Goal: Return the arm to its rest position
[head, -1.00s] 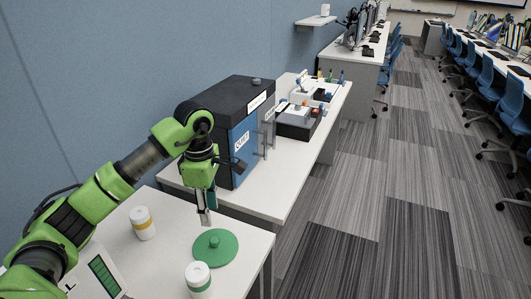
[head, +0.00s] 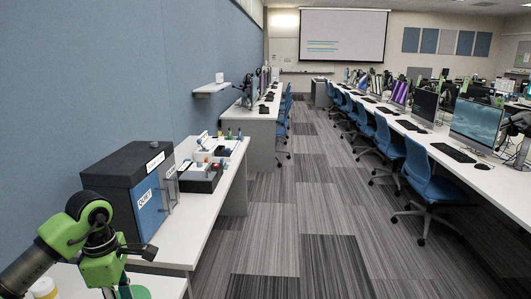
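My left arm comes in at the bottom left, green and dark grey. Its gripper (head: 110,292) points down at the bottom edge, and its fingertips are cut off, so I cannot see whether it is open or shut. A green round lid-like disc (head: 138,292) shows partly beside and behind the gripper. A white container with a yellow band (head: 43,288) stands left of it, partly cut off. My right arm and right gripper are not in view.
A black box with a blue front (head: 147,205) stands on the white bench (head: 200,225) just beyond the arm. Behind it is a tray of small items (head: 203,170). Blue chairs (head: 425,180) and a row of monitors line the right. The carpeted aisle (head: 290,220) is clear.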

